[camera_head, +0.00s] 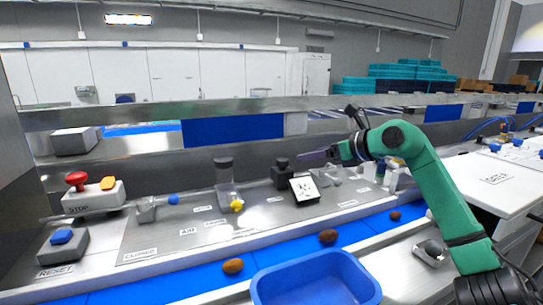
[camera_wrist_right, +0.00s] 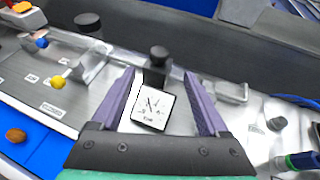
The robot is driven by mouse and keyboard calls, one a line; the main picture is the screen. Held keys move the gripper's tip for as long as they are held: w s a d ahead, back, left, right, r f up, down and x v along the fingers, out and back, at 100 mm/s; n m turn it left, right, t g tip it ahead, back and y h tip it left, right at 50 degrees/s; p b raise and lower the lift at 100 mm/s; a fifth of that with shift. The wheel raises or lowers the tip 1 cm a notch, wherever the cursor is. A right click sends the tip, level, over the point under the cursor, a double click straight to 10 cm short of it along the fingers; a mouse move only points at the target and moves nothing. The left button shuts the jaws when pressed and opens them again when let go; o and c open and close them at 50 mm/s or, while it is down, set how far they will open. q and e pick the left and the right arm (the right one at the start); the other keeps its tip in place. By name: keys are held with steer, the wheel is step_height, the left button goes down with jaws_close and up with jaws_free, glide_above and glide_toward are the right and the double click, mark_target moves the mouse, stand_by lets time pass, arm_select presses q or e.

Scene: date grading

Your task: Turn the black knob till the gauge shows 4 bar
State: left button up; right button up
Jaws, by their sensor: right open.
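The black knob (camera_head: 283,164) sits on top of a dark block at the back of the steel panel, just behind the white square gauge (camera_head: 304,189). In the right wrist view the knob (camera_wrist_right: 158,53) stands beyond the gauge (camera_wrist_right: 153,108), whose dark needle shows but whose value is too small to read. My right gripper (camera_head: 318,156) is to the right of the knob in the head view. In the wrist view its purple fingers (camera_wrist_right: 159,73) are spread apart, with the gauge and the knob's block showing between them and nothing held. My left gripper is out of view.
A blue tray (camera_head: 316,285) stands at the front by a blue belt (camera_head: 200,288) carrying several brown dates. A red stop button (camera_head: 76,180) and a blue reset button (camera_head: 62,237) are at the left.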

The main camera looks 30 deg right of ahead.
mark_target(283, 159)
steer(key=p+x, duration=0.6)
steer(key=x, duration=0.6)
steer(key=shift+a+p, duration=0.1)
steer(key=shift+p, duration=0.25)
steer(key=shift+s+r, duration=0.1)
steer(key=shift+s, duration=0.15)
steer(key=shift+c, duration=0.6)
jaws_close()
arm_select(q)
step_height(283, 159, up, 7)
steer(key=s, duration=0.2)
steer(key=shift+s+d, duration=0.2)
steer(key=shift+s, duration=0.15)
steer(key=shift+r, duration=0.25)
